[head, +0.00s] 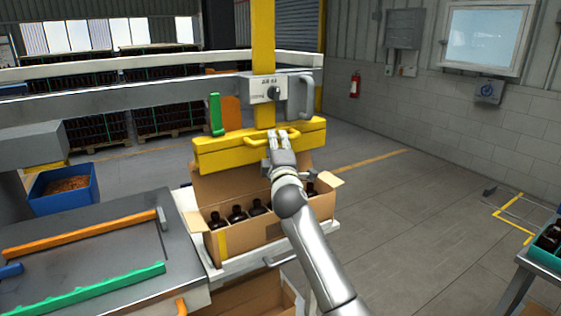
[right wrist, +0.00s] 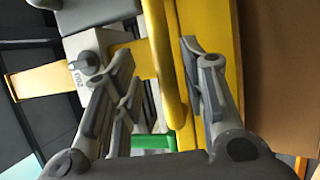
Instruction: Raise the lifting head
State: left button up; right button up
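The lifting head is a wide yellow beam (head: 225,152) on a yellow column (head: 263,40), with a white box (head: 264,90) and dark knob on it. It is above an open cardboard box (head: 245,232) of dark bottles (head: 238,213). Two yellow bar handles are on the beam. My right gripper (head: 279,138) is at the right-hand handle (head: 293,136). In the right wrist view, the handle bar (right wrist: 163,60) runs between the spread fingers of my right gripper (right wrist: 158,62), with gaps showing beside it. My left gripper is not in view.
A grey bench (head: 85,245) with orange and green rails stands at the left. A blue bin (head: 62,190) is behind it. A grey beam (head: 130,100) crosses behind the lifting head. The floor (head: 410,210) at the right is mostly clear.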

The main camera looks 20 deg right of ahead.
jog(key=v, duration=0.8)
jog(key=shift+s, duration=0.3)
jog(key=shift+f, duration=0.1)
